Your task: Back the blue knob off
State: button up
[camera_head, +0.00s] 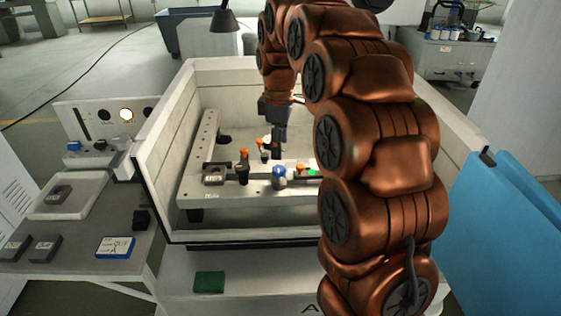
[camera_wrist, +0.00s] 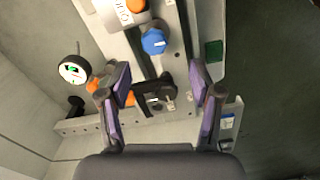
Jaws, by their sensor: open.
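The blue knob (camera_head: 279,172) sits on the pale fixture rail inside the open tank, near the rail's front edge. It also shows in the wrist view (camera_wrist: 154,41), upper middle, beyond my fingertips and apart from them. My gripper (camera_head: 278,153) points down over the rail, just behind the knob in the head view. In the wrist view its two purple-padded fingers (camera_wrist: 161,84) are spread wide with nothing between the pads. A dark clamp part with a pale mark (camera_wrist: 157,100) shows below, between the fingers.
Orange knobs stand close by, one left of the blue knob (camera_head: 244,153). A round dial gauge (camera_wrist: 74,69) is left of my fingers. The tank's walls (camera_head: 165,130) surround the rail. A green block (camera_head: 209,282) lies on the front ledge. A side table (camera_head: 75,262) holds grey blocks and a tray.

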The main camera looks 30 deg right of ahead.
aim_at(279, 169)
jog(key=shift+w+d, duration=0.15)
jog(key=shift+w, duration=0.15)
jog(key=shift+s+f, duration=0.1)
jog(key=shift+f, duration=0.45)
jog(key=shift+f+p, duration=1.35)
jog(key=shift+f, duration=1.95)
